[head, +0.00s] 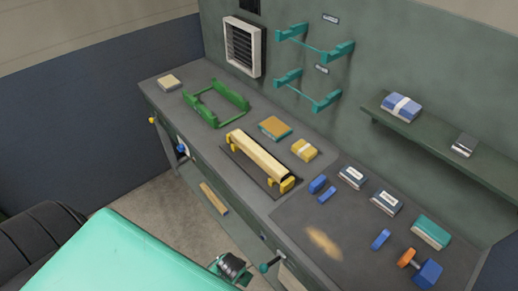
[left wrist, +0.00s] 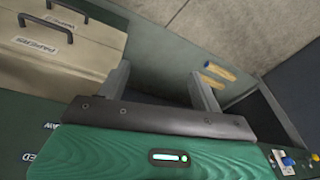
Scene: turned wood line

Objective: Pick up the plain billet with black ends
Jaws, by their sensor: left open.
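A pale, plain wooden billet (head: 258,155) lies lengthwise in yellow supports on a dark mat on the bench, in the middle of the head view. Its near end looks black; its far end is too small to tell. The billet on the bench cannot be made out in that view. Short wooden pieces, one with a blue end (left wrist: 220,72), appear beyond the right finger. My right gripper is in neither view.
A green cradle (head: 216,104), yellow block (head: 303,149) and several blue blocks and boxes share the bench (head: 300,233). Teal brackets (head: 308,95) are on the wall. A wooden piece (head: 214,198) lies below the bench top. Beige cases (left wrist: 65,65) stand left in the wrist view.

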